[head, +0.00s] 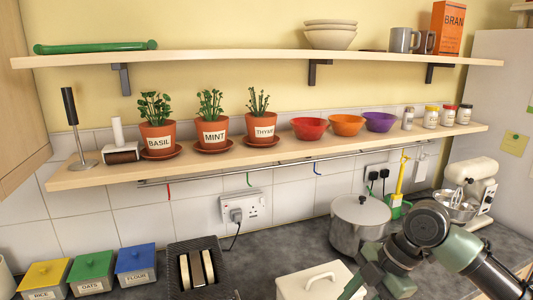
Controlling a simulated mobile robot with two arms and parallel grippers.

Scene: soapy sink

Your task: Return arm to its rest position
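My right arm comes in from the lower right, in dark grey and green. Its gripper end (363,280) is low in the head view, in front of the white lidded container (308,284) and below the steel pot (358,226). The lower part of this gripper is partly cut off by the frame edge, so I cannot tell whether it is open or shut. I see nothing clearly held in it. My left gripper and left arm are not in view.
A shelf with herb pots (215,134), coloured bowls (346,125) and jars runs above the counter. A toaster (196,268) and labelled tins (90,271) stand at left. A mixer (470,190) stands at right.

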